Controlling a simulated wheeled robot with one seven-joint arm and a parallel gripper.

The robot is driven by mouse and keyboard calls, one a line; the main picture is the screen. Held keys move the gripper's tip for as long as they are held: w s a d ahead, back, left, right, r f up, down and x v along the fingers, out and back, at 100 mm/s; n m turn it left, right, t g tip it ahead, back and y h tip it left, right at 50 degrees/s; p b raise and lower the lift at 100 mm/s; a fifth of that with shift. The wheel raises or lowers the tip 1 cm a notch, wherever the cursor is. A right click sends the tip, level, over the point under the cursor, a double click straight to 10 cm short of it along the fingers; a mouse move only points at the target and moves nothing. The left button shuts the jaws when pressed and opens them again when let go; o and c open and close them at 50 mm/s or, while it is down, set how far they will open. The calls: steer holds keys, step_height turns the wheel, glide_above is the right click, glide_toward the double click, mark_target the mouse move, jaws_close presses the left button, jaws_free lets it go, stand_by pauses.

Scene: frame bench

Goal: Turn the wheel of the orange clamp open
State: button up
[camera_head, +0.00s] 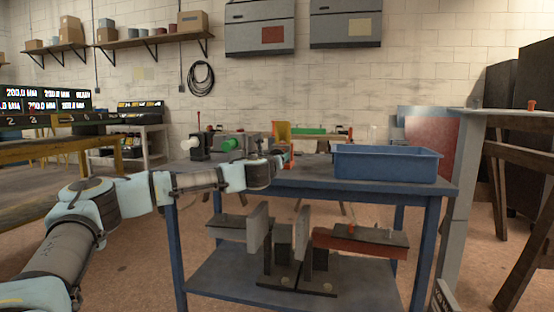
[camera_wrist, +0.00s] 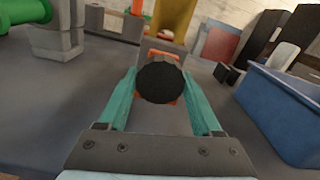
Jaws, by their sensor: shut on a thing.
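The orange clamp (camera_wrist: 164,54) stands at the top middle of the wrist view, mostly hidden behind its dark round wheel (camera_wrist: 161,84). The wheel faces the camera. My gripper (camera_wrist: 159,78) has its two teal fingers on either side of the wheel and is shut on it. The wheel cannot be made out there.
A blue bin (camera_head: 388,163) stands on the blue bench (camera_head: 318,185), right of my gripper. A grey device with a green cylinder (camera_head: 231,144) is to the left. A yellow upright part (camera_wrist: 172,17) rises behind the clamp. Bare bench top lies between clamp and bin.

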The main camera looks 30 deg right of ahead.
steer(key=o, duration=1.4)
steer(key=v, duration=1)
steer(key=shift+s+a, duration=0.3)
